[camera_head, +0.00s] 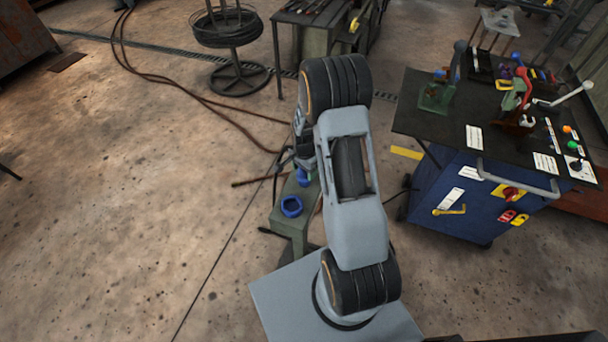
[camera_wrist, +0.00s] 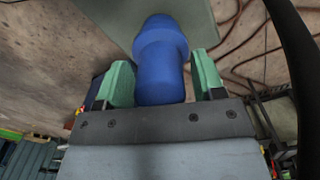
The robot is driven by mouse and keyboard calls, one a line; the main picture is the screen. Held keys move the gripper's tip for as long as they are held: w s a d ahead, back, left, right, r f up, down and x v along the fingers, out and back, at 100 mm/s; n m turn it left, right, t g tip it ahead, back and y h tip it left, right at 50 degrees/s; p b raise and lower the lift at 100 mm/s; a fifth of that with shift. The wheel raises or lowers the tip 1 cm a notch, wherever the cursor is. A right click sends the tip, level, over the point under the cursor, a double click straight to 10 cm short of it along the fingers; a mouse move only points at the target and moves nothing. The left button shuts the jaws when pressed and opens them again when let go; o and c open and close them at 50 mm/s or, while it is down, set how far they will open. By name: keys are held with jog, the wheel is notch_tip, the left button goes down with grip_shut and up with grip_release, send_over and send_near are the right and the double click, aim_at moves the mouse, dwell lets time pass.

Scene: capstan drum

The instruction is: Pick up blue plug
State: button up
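The blue plug (camera_wrist: 160,65) is in the wrist view, a rounded piece with a wider collar partway along. Its near end lies between the two green fingers of my gripper (camera_wrist: 165,82), and its far end is in front of a grey-green surface (camera_wrist: 100,12). The left finger appears to touch or nearly touch it. A narrow gap seems to show at the right finger, so I cannot tell if the grip is closed. In the head view my gripper (camera_head: 304,160) is low over the green stand, partly hidden by my arm, with a small blue patch (camera_head: 303,178) just below it.
A blue ring-shaped piece (camera_head: 291,206) sits on the green stand (camera_head: 290,226). A blue cabinet (camera_head: 460,197) with a dark top carrying tools is to the right. A wire reel (camera_head: 226,30) stands behind.

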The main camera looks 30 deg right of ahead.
jog(key=c, duration=0.9)
jog(key=shift+o, duration=0.2)
